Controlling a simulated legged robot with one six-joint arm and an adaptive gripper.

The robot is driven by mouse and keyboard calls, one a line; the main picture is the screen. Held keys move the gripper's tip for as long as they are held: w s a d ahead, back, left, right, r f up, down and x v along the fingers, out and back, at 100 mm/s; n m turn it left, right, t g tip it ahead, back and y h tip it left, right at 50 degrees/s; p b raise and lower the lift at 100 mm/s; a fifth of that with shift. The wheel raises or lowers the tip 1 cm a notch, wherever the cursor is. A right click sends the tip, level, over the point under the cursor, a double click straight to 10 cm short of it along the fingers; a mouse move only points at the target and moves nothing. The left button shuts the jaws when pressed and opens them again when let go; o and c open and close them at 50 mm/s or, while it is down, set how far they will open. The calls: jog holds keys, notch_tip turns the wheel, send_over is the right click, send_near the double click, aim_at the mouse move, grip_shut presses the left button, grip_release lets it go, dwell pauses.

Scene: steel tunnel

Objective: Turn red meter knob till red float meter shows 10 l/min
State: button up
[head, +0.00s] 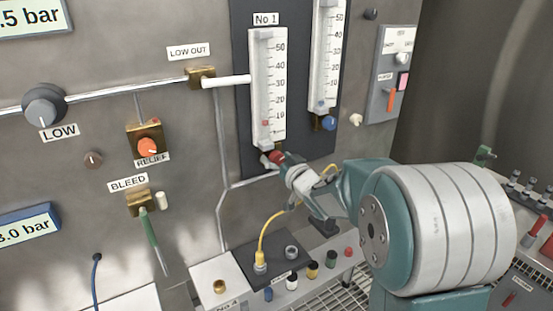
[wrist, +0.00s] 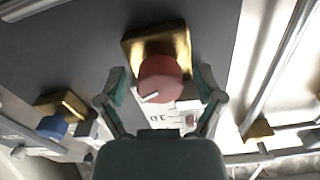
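The red meter knob (head: 277,157) sits at the foot of the white No 1 flow meter (head: 267,80). In the wrist view the red knob (wrist: 160,78) shows a white mark at its lower left, in front of a brass block (wrist: 157,45). The red float (head: 265,123) is low in the tube, a little below the 10 label. My gripper (head: 285,165) is at the knob. In the wrist view my gripper (wrist: 160,85) has one finger on each side of the knob, with visible gaps, so it looks open and not pressed on it.
A second meter with a blue knob (head: 327,123) stands to the right. An orange relief knob (head: 148,147) and a grey LOW knob (head: 43,105) are on the left. A yellow cable (head: 265,232) runs below my gripper from a lower panel with several coloured caps.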

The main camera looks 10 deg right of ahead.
jog(key=v, duration=1.2)
dwell(0.3)
jog(key=s+a+f+g+h, duration=0.1)
jog(key=s+g, duration=0.3)
jog(key=s, duration=0.4)
jog(key=s+a+f+m+g+h, duration=0.1)
jog(key=s+g+h, duration=0.1)
jog(key=s, duration=0.7)
jog(key=s+a+g+h, duration=0.1)
jog(key=s+g+h, duration=0.1)
jog(key=s+g, duration=0.3)
jog(key=s, duration=0.3)
jog(key=shift+s+a+f+m+g+h, duration=0.2)
jog(key=shift+a+f+m+g+h, duration=0.1)
jog(key=shift+a+f+m, duration=0.1)
